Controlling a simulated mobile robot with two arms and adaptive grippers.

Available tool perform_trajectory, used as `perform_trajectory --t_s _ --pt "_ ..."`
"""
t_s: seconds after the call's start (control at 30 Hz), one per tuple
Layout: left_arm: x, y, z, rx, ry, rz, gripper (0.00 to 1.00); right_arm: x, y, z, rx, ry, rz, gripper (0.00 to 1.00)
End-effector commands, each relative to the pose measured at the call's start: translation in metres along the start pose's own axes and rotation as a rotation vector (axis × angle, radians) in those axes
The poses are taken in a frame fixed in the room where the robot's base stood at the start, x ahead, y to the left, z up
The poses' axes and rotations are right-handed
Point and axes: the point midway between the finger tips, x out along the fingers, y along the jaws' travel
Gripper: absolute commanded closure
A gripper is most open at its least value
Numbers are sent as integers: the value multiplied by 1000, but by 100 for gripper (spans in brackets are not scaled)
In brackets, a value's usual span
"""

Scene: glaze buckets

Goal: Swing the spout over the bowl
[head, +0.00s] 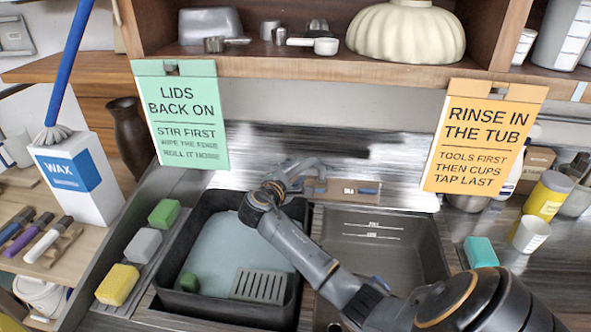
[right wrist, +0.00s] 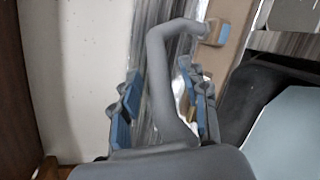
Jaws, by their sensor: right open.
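The grey bent spout (head: 310,163) is at the back of the sink, in front of the metal splashback. Its end lies partly behind my right gripper (head: 284,180). In the right wrist view, the spout (right wrist: 165,75) runs between the two blue-padded fingers of my open right gripper (right wrist: 160,90). I cannot tell whether a finger touches it. The sink's right bowl (head: 375,245) is dark and empty, with white marks on its back wall. The left bowl holds a black tub (head: 190,300) with pale blue liquid. My left gripper is not in view.
Green, grey and yellow sponges (head: 118,284) line the left ledge. A tan plate with a blue piece (head: 366,190) sits behind the right bowl. A shelf (head: 300,68) and hanging signs (head: 180,115) are above. A teal block (head: 481,251) and cup (head: 530,234) stand right.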

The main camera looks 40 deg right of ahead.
Motion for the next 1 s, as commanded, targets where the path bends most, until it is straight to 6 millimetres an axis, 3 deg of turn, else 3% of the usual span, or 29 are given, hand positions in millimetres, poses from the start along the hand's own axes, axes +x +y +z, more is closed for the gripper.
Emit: perform_trajectory --t_s 0.37,0.6,1.0 --pt "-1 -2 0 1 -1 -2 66 7 -1 0 0 0 -1 55" --pt "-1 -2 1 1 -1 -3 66 7 -1 0 0 0 -1 100" --pt "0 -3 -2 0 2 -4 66 10 3 -5 -5 19 10 100"
